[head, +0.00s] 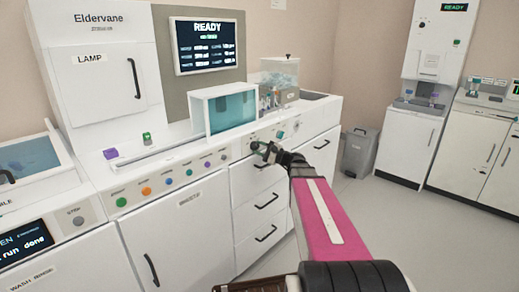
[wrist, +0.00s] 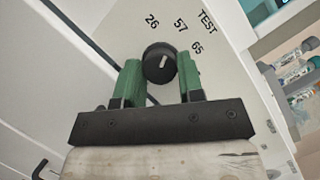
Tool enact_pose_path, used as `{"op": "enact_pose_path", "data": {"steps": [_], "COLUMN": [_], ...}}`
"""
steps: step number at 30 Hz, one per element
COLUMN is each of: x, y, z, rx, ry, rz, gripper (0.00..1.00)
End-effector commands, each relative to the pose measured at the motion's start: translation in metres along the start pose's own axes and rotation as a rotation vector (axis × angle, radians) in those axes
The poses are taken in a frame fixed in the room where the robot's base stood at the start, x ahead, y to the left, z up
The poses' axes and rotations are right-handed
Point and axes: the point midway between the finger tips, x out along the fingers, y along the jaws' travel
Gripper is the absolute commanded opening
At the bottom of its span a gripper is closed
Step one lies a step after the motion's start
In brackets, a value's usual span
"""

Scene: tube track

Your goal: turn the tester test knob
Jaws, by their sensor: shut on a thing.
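The test knob (wrist: 153,49) is a round black dial with a short white pointer mark, set in a pale panel in the wrist view. The numbers 26, 57 and 65 and the word TEST are printed above it. The pointer tilts up and slightly right, roughly toward 57. My gripper (wrist: 158,66) has its green fingers on either side of the knob, shut on it. In the head view my gripper (head: 263,149) is at the front panel of the counter, and it hides the knob there.
A teal-windowed box (head: 222,110) and a clear bin (head: 280,78) stand on the counter above. Several coloured buttons (head: 169,181) line the panel to the left. Drawers (head: 262,203) lie below. A grey waste bin (head: 359,152) stands on open floor to the right. Tubes (wrist: 294,75) show in the wrist view.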

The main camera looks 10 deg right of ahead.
Motion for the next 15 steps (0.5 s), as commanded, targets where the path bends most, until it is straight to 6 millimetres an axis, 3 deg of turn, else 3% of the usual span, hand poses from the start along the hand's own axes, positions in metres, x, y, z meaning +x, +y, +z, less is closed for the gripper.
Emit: {"op": "enact_pose_path", "data": {"steps": [15], "x": [0.0000], "y": [0.0013], "z": [0.0001], "rx": [0.120], "ry": [0.001], "rz": [-0.049], "gripper": [0.11]}}
